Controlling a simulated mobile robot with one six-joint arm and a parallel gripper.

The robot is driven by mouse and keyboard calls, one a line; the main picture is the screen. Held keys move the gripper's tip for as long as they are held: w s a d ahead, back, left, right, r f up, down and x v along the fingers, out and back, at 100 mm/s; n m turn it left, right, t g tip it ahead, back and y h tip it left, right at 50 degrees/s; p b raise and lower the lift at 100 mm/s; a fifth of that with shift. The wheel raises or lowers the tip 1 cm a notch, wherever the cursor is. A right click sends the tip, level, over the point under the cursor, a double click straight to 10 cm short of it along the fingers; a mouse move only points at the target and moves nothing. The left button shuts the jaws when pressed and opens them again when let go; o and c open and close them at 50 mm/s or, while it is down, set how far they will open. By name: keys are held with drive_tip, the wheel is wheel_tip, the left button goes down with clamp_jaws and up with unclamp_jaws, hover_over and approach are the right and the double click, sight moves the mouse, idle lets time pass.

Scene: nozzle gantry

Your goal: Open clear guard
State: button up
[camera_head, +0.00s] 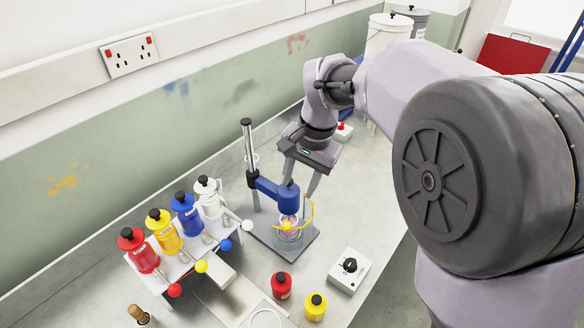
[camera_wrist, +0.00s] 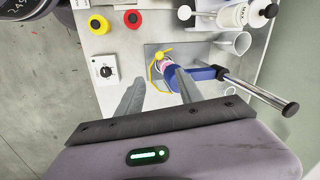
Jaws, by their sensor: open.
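The clear guard (camera_head: 308,214) shows mainly as a yellow-edged frame around the blue nozzle head on the gantry stand. Its yellow edge and a yellow knob also show in the wrist view (camera_wrist: 153,72); its clear part is hard to make out. The gantry has a blue arm (camera_head: 268,187) on an upright metal post (camera_head: 248,145) over a grey base plate (camera_head: 305,243). My gripper (camera_head: 301,186) is open and points down just above the guard and blue head. In the wrist view its fingers (camera_wrist: 158,80) are spread, with nothing visibly held between them.
A rack with red (camera_head: 142,258), yellow (camera_head: 165,235), blue (camera_head: 189,217) and white (camera_head: 210,200) bottles stands to the left. A red pot (camera_head: 281,285), a yellow pot (camera_head: 315,306) and a dial box (camera_head: 349,270) sit in front. The wall runs behind.

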sight(288, 223)
drive_tip(key=a+f+b, duration=0.1)
drive_tip(key=f, duration=0.4)
drive_tip(key=a+f+b, duration=0.1)
drive_tip(key=f+b, duration=0.1)
drive_tip(key=f, duration=0.4)
drive_tip(key=w+a+f+b, duration=0.1)
drive_tip(key=f+b, duration=0.1)
drive_tip(key=f, duration=0.4)
drive_tip(key=shift+w, duration=0.1)
drive_tip(key=shift+r, duration=0.1)
drive_tip(key=shift+d, duration=0.1)
clamp_jaws()
